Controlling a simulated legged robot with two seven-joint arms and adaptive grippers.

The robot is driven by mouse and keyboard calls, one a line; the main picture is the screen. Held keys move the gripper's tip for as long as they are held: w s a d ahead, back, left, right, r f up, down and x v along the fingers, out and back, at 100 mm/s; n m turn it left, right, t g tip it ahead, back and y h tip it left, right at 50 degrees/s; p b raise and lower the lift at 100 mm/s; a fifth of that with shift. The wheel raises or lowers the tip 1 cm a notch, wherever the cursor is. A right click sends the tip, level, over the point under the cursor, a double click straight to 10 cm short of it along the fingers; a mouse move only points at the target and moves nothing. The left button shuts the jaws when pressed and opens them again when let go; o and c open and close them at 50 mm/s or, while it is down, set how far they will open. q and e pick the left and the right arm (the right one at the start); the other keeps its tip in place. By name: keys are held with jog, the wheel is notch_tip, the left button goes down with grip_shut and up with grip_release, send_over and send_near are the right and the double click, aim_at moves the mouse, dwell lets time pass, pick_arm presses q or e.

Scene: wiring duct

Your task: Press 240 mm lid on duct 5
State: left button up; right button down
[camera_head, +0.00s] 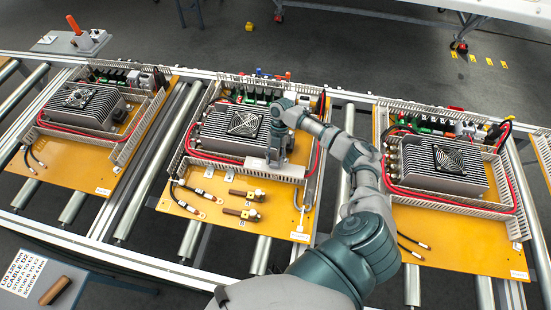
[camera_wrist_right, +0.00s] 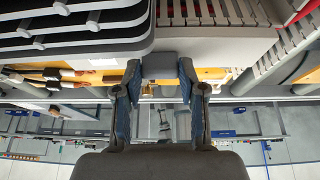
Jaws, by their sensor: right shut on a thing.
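My right gripper (camera_head: 275,162) points down at the front duct (camera_head: 215,158) of the middle board, just in front of the finned heatsink unit. It is shut on a plain light-grey lid (camera_head: 290,171), which lies along the right part of that duct's top. In the right wrist view the gripper (camera_wrist_right: 158,92) has its two fingers on either side of a grey piece, and the lid (camera_wrist_right: 225,52) runs to the right beside the slotted duct wall. I cannot tell whether the lid is fully seated. I see no readable duct number. My left gripper is not in view.
The finned unit (camera_head: 232,128) with a fan stands right behind the duct. Cables (camera_head: 200,193) and brown-handled parts (camera_head: 245,193) lie on the board in front. Similar boards stand left (camera_head: 75,150) and right (camera_head: 455,225) on the roller conveyor. A printed sheet (camera_head: 25,272) is at lower left.

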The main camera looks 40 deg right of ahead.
jog(key=shift+d, duration=0.25)
dwell(0.3)
jog(key=shift+p, duration=0.4)
dwell(0.7)
jog(key=shift+f+b, duration=0.5)
jog(key=shift+f, duration=0.35)
jog(key=c, duration=0.6)
grip_release()
jog(key=v, duration=1.1)
jog(key=shift+w+d+r, duration=0.2)
jog(key=shift+d+r, duration=0.1)
